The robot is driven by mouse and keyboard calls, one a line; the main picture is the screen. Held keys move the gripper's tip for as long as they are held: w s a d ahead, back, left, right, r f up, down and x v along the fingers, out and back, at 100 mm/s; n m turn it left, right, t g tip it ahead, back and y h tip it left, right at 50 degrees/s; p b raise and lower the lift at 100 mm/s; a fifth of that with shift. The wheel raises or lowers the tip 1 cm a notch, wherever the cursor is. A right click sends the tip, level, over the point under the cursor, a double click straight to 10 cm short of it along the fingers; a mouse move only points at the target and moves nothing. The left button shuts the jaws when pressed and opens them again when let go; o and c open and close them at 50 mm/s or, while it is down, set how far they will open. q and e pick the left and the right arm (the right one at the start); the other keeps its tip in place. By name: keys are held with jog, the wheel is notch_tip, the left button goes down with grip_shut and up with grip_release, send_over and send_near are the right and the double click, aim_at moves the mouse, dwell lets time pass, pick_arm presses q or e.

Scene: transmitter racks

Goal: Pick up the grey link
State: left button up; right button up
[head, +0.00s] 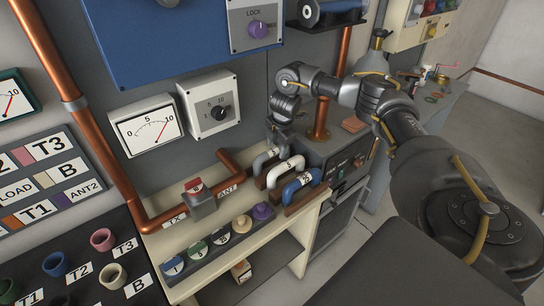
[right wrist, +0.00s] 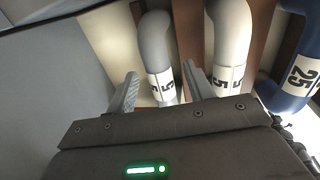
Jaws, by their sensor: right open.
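The grey link (head: 262,161), a bent pipe-like handle, stands at the left of a row of three on the bench top. It also shows in the right wrist view (right wrist: 156,42), with a white label band near its lower end. My right gripper (head: 277,143) is open just above and behind it. In the right wrist view the two fingers (right wrist: 160,72) are apart, one on each side of the grey link's line. I cannot tell how deep they reach around it. The fingertips are hardly visible in the head view. My left gripper is not in view.
The white link (head: 287,170) marked 5 stands close to the right of the grey one, near the right finger. The blue link (head: 300,187) marked 25 is beyond it. A copper pipe (head: 235,166) and a red-topped switch (head: 198,195) lie left. Coloured plugs (head: 220,236) line the front.

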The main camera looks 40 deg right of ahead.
jog(key=shift+w+f, duration=0.2)
jog(key=shift+f, duration=0.5)
jog(key=shift+w+f, duration=0.15)
jog(key=shift+f, duration=0.55)
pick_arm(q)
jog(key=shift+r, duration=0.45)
pick_arm(e)
grip_shut()
jog(key=shift+r, duration=0.1)
jog(key=shift+r, duration=0.25)
notch_tip(320, 180, up, 9)
jog(key=shift+f+b, duration=0.1)
jog(key=shift+b, duration=0.25)
jog(key=shift+r, duration=0.35)
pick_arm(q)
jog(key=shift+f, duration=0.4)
pick_arm(e)
jog(key=shift+a, duration=0.1)
